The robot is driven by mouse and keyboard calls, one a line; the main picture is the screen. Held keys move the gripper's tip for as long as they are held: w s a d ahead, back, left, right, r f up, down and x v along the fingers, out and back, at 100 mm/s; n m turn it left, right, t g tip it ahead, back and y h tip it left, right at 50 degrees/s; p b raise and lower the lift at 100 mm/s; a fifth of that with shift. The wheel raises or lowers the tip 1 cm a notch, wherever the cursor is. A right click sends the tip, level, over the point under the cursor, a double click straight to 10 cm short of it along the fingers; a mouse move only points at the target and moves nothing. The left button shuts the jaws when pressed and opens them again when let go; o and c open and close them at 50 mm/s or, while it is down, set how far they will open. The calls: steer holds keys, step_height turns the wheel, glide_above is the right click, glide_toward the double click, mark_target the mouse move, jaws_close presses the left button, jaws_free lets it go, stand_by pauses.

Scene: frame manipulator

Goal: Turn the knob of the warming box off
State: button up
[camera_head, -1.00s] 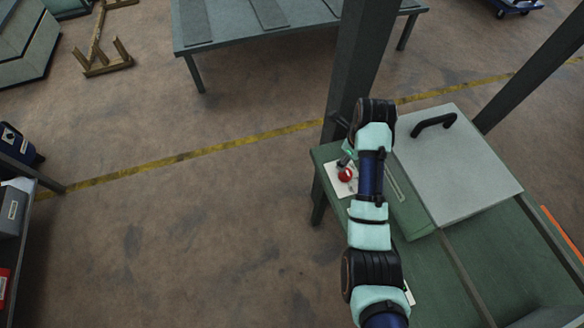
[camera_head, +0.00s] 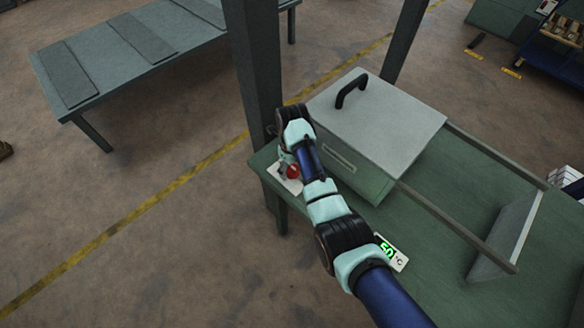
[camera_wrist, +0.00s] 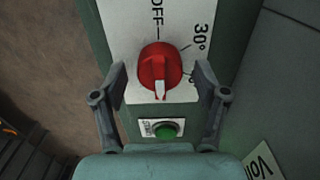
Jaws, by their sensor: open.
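The red knob (camera_wrist: 158,66) sits on a white dial plate (camera_wrist: 186,22) marked OFF at the top and 30° at the upper right; another mark at the right is partly hidden. The knob's white pointer is toward the bottom of the wrist view, away from OFF. My gripper (camera_wrist: 160,84) is open, with one finger on each side of the knob; I cannot tell whether they touch it. In the head view the knob (camera_head: 293,171) shows beside my gripper. The display (camera_head: 391,252) shows a green number, apparently 50, and °C.
A green button (camera_wrist: 166,130) lies just below the knob, between my fingers. A grey-lidded box (camera_head: 400,120) with a black handle (camera_head: 351,88) stands right of my arm. A dark post (camera_head: 254,75) rises close behind my wrist. An upright panel (camera_head: 507,235) stands at the right.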

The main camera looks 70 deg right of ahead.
steer(key=shift+c, duration=0.2)
steer(key=c, duration=1.1)
